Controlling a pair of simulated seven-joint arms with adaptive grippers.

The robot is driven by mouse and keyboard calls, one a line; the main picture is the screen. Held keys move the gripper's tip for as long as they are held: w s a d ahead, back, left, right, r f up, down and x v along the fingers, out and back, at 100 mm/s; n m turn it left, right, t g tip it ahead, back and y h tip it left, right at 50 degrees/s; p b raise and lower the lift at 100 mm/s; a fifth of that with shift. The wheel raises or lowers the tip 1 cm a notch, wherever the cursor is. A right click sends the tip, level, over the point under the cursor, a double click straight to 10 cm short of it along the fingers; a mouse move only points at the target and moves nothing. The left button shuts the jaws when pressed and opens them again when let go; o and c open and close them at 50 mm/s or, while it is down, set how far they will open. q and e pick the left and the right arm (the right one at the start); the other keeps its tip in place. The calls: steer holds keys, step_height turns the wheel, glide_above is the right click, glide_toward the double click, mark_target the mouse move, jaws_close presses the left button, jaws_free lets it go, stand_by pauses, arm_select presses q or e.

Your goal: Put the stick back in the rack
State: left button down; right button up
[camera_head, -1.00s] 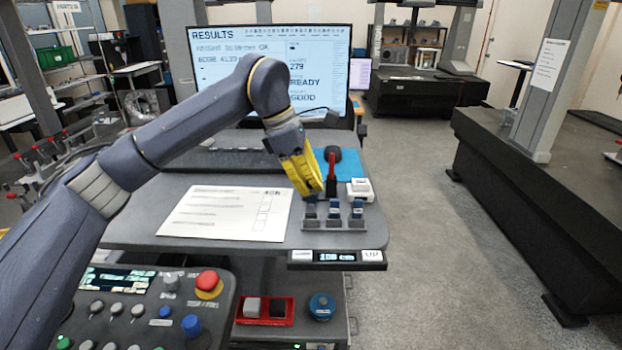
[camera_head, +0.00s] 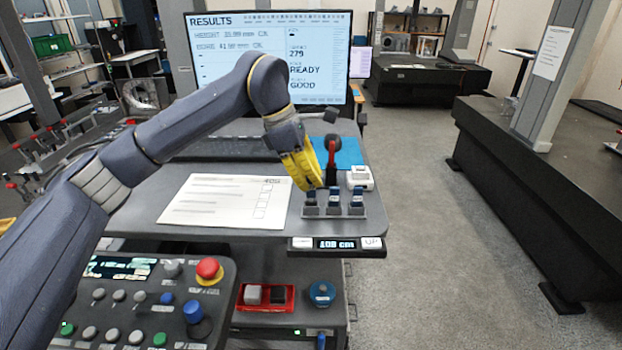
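A small grey rack (camera_head: 335,213) stands near the front right corner of the desk. A third stick (camera_head: 311,199) stands at the left slot, directly under my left gripper's tips. My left gripper (camera_head: 311,185), with yellow fingers, reaches down from above and behind the rack. The fingers overlap in this view, so their gap is hidden. I cannot tell whether they touch the left stick. My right gripper is out of view.
A red-handled black tool (camera_head: 331,160) and a white device (camera_head: 360,178) stand just behind the rack. A paper sheet (camera_head: 225,201) lies left of it. A monitor (camera_head: 320,60) stands behind. A control panel (camera_head: 150,305) is in front at left. Open floor lies to the right.

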arm_select(q)
steer(key=shift+f, duration=1.45)
stand_by(0.8)
steer(key=c, duration=1.5)
jaws_free()
steer(key=shift+r, duration=0.1)
